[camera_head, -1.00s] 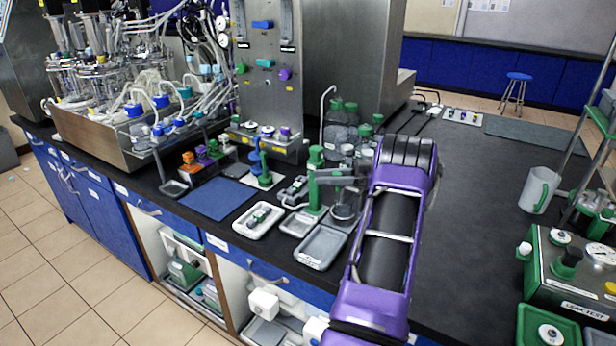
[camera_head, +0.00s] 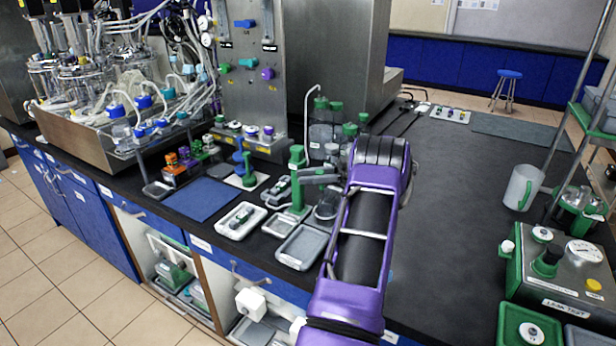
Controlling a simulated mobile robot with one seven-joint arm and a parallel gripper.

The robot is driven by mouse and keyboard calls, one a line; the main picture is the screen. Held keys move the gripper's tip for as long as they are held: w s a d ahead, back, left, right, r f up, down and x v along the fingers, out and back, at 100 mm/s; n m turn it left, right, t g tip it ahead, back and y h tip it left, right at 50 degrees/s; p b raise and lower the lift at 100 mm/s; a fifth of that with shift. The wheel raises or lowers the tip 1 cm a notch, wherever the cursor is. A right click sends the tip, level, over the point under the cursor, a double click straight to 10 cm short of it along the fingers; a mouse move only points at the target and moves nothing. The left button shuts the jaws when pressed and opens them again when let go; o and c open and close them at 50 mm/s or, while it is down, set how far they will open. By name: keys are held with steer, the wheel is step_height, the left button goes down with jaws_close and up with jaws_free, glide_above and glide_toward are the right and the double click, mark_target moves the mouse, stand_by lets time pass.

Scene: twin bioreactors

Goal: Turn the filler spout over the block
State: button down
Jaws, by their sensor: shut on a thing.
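The filler seems to be the green post (camera_head: 297,160) on a small grey tray. A grey spout arm (camera_head: 320,178) sticks out from its upper part to the right, towards clear glassware (camera_head: 328,204). My purple arm covers the area just right of it. My gripper does not show; it may be hidden behind my arm. A white tray (camera_head: 222,227) left of the post holds a small green and grey piece (camera_head: 240,218). I cannot tell whether this is the block, or what lies directly under the spout's end.
An empty grey tray (camera_head: 281,256) lies in front of the post. Green-capped bottles (camera_head: 320,125) stand behind it. A blue mat (camera_head: 200,200) lies to the left. A leak test box (camera_head: 560,275) and a clear jug (camera_head: 522,188) stand right. The black bench (camera_head: 450,220) between is clear.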

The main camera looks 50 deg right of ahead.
steer(key=c, duration=0.6)
jaws_free()
steer(key=shift+v, duration=3.8)
